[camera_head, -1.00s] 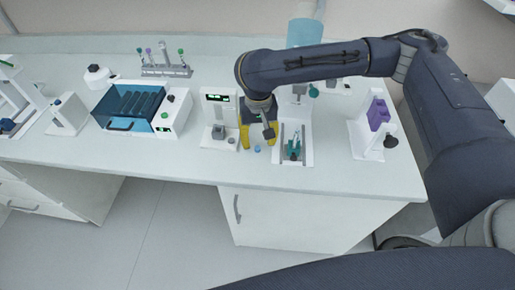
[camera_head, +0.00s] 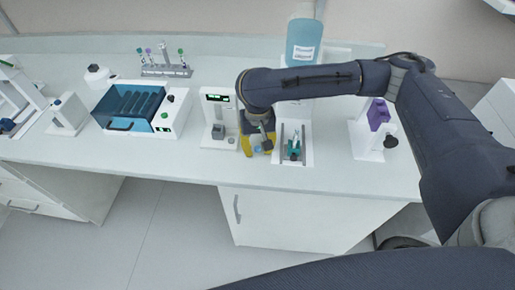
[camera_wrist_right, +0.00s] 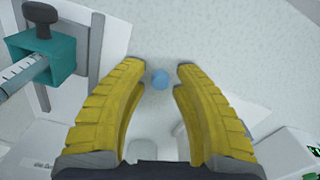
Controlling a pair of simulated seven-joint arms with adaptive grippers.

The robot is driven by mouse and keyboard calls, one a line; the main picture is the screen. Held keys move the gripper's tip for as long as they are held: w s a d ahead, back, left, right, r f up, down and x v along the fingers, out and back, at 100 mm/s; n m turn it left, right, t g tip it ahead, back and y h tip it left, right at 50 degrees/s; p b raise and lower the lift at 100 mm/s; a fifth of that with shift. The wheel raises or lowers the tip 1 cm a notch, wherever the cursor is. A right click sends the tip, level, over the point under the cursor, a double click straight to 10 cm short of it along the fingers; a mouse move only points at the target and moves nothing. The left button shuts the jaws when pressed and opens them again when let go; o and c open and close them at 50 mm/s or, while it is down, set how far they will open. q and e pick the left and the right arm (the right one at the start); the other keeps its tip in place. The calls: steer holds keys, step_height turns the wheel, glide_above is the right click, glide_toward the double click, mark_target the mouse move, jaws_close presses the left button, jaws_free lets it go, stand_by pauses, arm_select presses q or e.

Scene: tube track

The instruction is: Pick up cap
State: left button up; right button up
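A small blue cap (camera_head: 258,149) lies on the white bench near its front edge. In the right wrist view the cap (camera_wrist_right: 160,79) sits between the two yellow fingertips, with a gap on each side. My right gripper (camera_head: 258,146) points down over the cap; its yellow fingers (camera_wrist_right: 160,70) are open and hold nothing. How high the fingertips are above the bench is hard to tell. My left gripper is not in view.
A white track fixture with a teal clamp (camera_head: 293,148) stands just right of the gripper. A white device with a display (camera_head: 219,118) stands close on its left. A stand with a purple block (camera_head: 378,115) is farther right. Bare bench lies in front.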

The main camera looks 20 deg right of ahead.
jaws_close()
steer(key=shift+r, duration=0.15)
